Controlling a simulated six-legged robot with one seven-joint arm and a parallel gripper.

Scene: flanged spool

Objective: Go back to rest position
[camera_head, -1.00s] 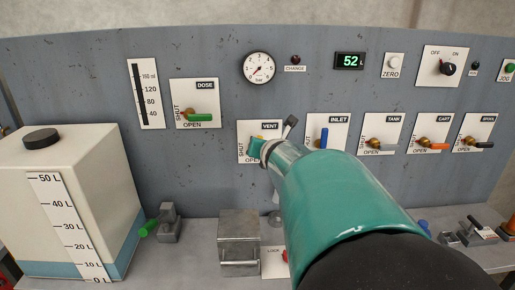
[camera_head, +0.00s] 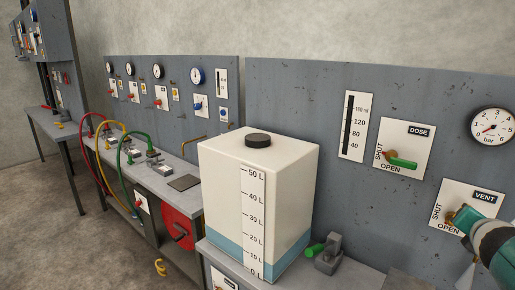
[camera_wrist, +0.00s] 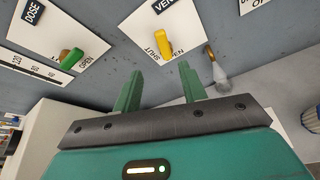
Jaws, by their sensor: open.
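My gripper (camera_wrist: 158,88) is open in the wrist view, its two green fingers apart with nothing between them. The yellow VENT handle (camera_wrist: 163,43) stands just beyond the fingertips, apart from them in the picture. In the head view my green arm end (camera_head: 492,232) is at the lower right edge, in front of the VENT plate (camera_head: 485,195). It hides part of that valve, and the rest of my arm is out of frame. The green DOSE handle (camera_head: 403,163) is on the panel to the left, turned sideways near OPEN.
A white tank (camera_head: 225,190) with a litre scale stands on the bench, with a green-handled block (camera_head: 328,255) beside it. Red, yellow and green hoses (camera_head: 122,150) arch over a bench at the left. Floor (camera_head: 60,220) shows free at the left.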

